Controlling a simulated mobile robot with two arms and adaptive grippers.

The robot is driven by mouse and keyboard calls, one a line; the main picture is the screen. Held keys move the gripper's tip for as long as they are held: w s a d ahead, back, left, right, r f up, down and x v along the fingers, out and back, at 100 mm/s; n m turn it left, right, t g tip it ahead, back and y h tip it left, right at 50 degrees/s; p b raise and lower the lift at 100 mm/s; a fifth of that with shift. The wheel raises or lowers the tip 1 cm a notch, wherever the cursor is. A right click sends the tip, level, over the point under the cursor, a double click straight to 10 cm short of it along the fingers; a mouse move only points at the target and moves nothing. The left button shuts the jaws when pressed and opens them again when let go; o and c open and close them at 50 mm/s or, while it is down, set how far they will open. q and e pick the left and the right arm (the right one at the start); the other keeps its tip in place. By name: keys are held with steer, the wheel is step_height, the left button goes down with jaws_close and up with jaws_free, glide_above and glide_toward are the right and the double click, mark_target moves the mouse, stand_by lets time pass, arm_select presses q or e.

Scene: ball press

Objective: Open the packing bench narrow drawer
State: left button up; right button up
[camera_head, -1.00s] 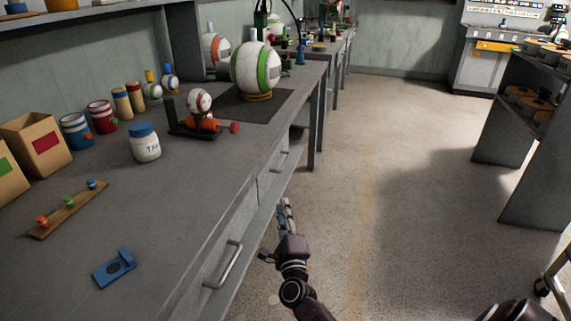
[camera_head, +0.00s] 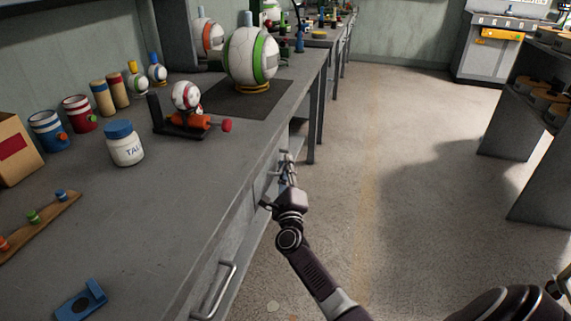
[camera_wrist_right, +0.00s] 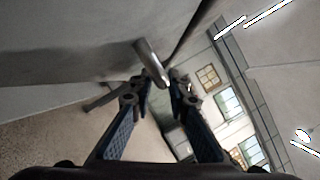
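The packing bench's narrow drawer (camera_head: 262,182) is in the grey bench front, past the nearer drawer, and looks flush. Its metal handle shows in the right wrist view (camera_wrist_right: 150,62) as a short bar standing off a grey face. My right gripper (camera_head: 289,168) is beside this drawer front in the head view and partly covers the handle. In the right wrist view my right gripper (camera_wrist_right: 160,85) has its two fingers apart, with the handle's near end at or just beyond the gap between the tips. Contact cannot be told. My left gripper is not in view.
The nearer drawer's handle (camera_head: 215,290) sticks out at the lower left. The bench top (camera_head: 170,215) holds a white jar (camera_head: 125,145), a ball press (camera_head: 186,118) and a large ball (camera_head: 251,58). The floor (camera_head: 400,180) right of the bench is clear up to a dark shelf (camera_head: 515,125).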

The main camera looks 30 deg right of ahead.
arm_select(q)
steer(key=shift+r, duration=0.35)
arm_select(e)
steer(key=shift+w+d+r, duration=0.15)
steer(key=shift+w+d, duration=0.15)
steer(key=shift+w, duration=0.2)
jaws_close()
steer(key=shift+s+d, duration=0.1)
